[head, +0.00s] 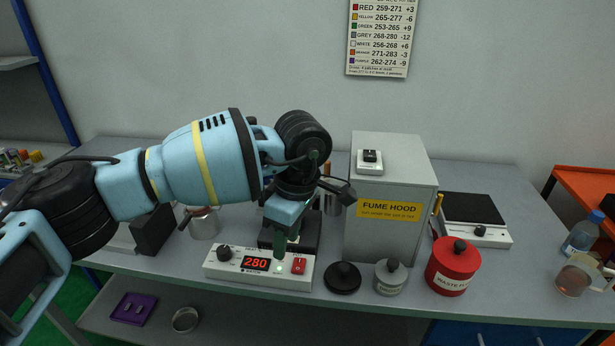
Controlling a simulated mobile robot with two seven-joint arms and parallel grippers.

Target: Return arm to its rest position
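My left arm comes in from the left and reaches across the bench. Its gripper (280,252) points down just above the white control box (231,264), between the red display reading 280 and the red switch (299,265). I cannot tell whether the fingertips touch the box. The fingers are seen nearly edge-on, so their opening does not show, and no held object is visible. The arm and gripper hide part of the dark hot plate (309,225) behind the box. My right gripper is not in view.
The grey fume hood (390,220) stands close right of the gripper. A black lid (343,278), a grey jar (390,277) and a red waste canister (453,266) line the front edge. A metal pot (203,223) stands under my forearm. A scale (475,218) is farther right.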

